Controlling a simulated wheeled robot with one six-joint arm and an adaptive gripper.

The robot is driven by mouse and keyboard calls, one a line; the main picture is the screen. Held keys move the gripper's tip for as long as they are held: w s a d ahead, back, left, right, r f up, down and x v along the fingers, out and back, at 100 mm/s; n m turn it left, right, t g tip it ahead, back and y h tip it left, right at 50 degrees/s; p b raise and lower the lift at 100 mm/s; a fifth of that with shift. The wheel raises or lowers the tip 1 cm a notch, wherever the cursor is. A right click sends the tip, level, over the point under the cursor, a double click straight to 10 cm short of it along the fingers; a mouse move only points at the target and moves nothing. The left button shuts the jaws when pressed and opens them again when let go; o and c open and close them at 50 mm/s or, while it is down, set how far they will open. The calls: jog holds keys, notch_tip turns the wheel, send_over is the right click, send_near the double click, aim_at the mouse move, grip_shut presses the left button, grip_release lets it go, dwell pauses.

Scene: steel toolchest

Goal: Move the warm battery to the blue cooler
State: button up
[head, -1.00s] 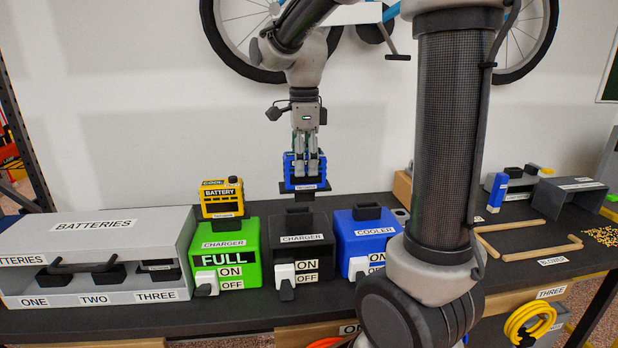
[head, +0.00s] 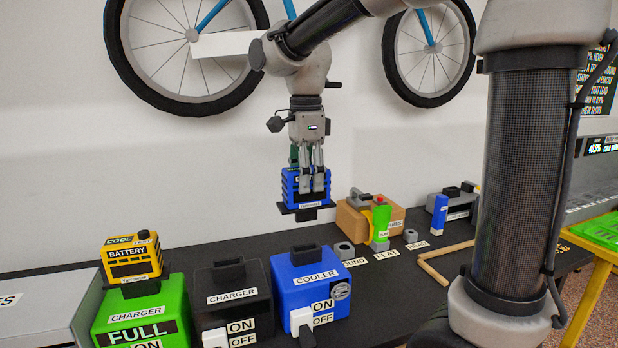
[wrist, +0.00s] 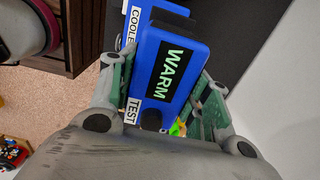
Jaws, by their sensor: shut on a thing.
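My gripper (head: 312,165) is shut on a blue battery (head: 291,188) and holds it in the air above and behind the blue cooler. In the wrist view the battery (wrist: 172,55) shows a green "WARM" display and a "TEST" label, with a green-lined finger on each side. The blue cooler (head: 287,277) stands on the dark bench below, with a black socket on top and an ON/OFF switch on its front. In the wrist view part of a blue surface labelled "COOLE" shows beside the battery.
A black charger (head: 222,298) stands left of the cooler. A green charger (head: 120,310) reading FULL carries a yellow battery (head: 133,262) labelled COOL. A green and yellow tool (head: 381,222) and a wooden block (head: 350,221) stand to the right. The cooler's socket looks empty.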

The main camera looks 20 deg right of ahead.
aim_at(306, 220)
jog(key=shift+f, duration=2.9)
jog(key=shift+f, duration=2.25)
jog(key=o, duration=1.5)
notch_tip(306, 220, up, 12)
